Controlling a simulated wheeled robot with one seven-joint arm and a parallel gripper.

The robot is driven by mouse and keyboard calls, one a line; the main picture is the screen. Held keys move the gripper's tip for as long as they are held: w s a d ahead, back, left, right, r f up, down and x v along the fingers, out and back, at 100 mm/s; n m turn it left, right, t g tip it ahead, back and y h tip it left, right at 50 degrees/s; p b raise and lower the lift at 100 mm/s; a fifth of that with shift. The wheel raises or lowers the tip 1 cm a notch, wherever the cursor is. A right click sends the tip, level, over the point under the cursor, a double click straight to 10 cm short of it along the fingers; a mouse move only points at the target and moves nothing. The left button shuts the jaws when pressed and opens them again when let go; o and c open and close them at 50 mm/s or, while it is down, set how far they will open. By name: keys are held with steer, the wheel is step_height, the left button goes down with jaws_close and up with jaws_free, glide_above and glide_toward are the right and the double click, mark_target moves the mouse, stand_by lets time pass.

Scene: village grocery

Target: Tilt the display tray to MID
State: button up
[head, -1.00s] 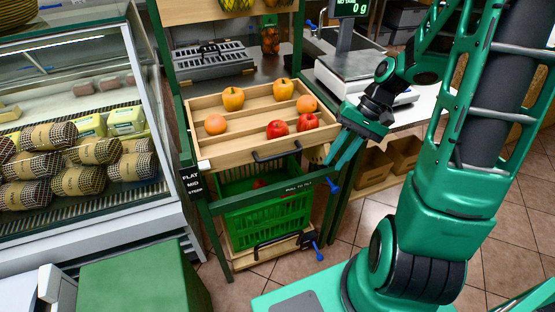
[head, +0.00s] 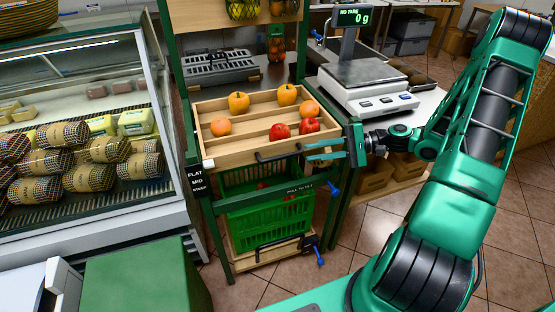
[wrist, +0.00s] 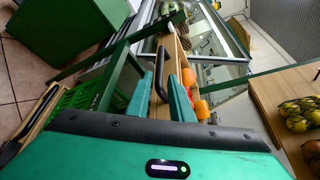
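The wooden display tray (head: 235,153) sits in the green stand, its front edge facing me, with fruit in its slatted rows. Its black bar handle (head: 277,153) is on the front board; it also shows in the wrist view (wrist: 161,75). A label strip on the left post reads FLAT, MID (head: 196,182) and a lower word, probably STEEP. The tray's front left corner is near the FLAT end. My gripper (head: 308,151) is at the handle's right end, fingers pointing left. In the wrist view the fingers (wrist: 157,98) are apart, the handle ahead between their lines, not clasped.
A green crate (head: 268,212) stands on a lower pull-out shelf under the tray, behind a green crossbar. A scale (head: 368,85) stands on the counter at right. A glass cheese case (head: 150,190) is close on the left. Tiled floor is free at right.

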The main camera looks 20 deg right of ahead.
mark_target(290, 156)
steer(key=x, duration=1.1)
steer(key=shift+c, duration=0.7)
steer(key=shift+s, duration=0.1)
jaws_close()
